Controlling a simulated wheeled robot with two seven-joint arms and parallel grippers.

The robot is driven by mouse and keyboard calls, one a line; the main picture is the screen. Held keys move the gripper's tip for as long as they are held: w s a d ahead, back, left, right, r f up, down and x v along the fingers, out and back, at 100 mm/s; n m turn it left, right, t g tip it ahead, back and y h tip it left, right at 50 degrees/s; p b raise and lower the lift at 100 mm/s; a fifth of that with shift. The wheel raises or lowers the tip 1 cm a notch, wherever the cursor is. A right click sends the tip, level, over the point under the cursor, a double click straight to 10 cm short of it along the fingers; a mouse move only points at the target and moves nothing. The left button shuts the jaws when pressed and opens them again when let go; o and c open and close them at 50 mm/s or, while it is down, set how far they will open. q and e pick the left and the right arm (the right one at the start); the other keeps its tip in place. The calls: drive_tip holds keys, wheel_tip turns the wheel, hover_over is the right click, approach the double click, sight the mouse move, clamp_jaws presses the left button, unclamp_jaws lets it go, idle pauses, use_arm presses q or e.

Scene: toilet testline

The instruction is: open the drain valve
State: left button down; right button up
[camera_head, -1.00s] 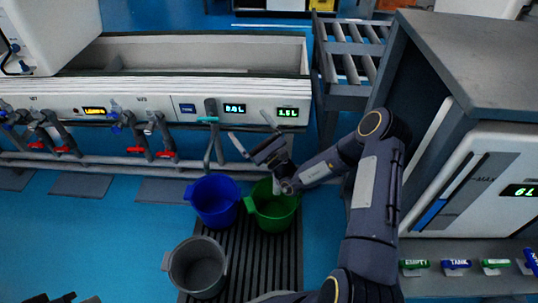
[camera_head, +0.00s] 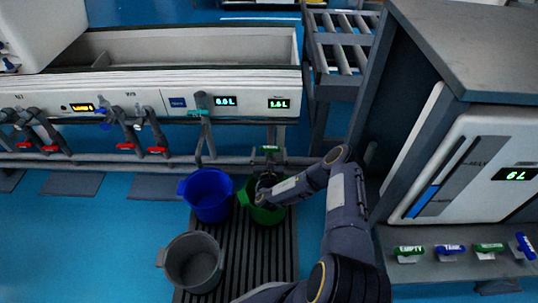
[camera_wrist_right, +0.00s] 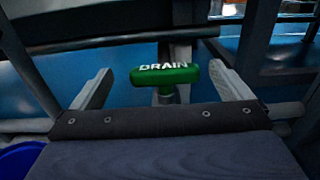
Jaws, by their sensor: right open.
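The drain valve has a green T-shaped handle marked "DRAIN" (camera_wrist_right: 165,76). It sits crosswise between the fingers of my right gripper (camera_wrist_right: 160,72) in the right wrist view. Both fingers are open and apart from it, with a gap on each side. In the head view the green handle (camera_head: 270,149) shows below the white trough's front panel. My right gripper (camera_head: 267,180) is just in front of it, above the green bucket, and its fingers are hard to make out there. My left gripper is not in view.
A green bucket (camera_head: 254,212), a blue bucket (camera_head: 208,196) and a grey bucket (camera_head: 192,262) stand on a slatted floor mat (camera_head: 240,270). A grey pipe (camera_head: 100,161) runs under the trough. A cabinet (camera_head: 470,50) with labelled handles stands to the right.

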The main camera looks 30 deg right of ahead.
drive_tip(key=shift+w+d, duration=0.2)
drive_tip(key=shift+w, duration=0.2)
drive_tip(key=c, duration=1)
drive_tip(key=shift+y, duration=0.3)
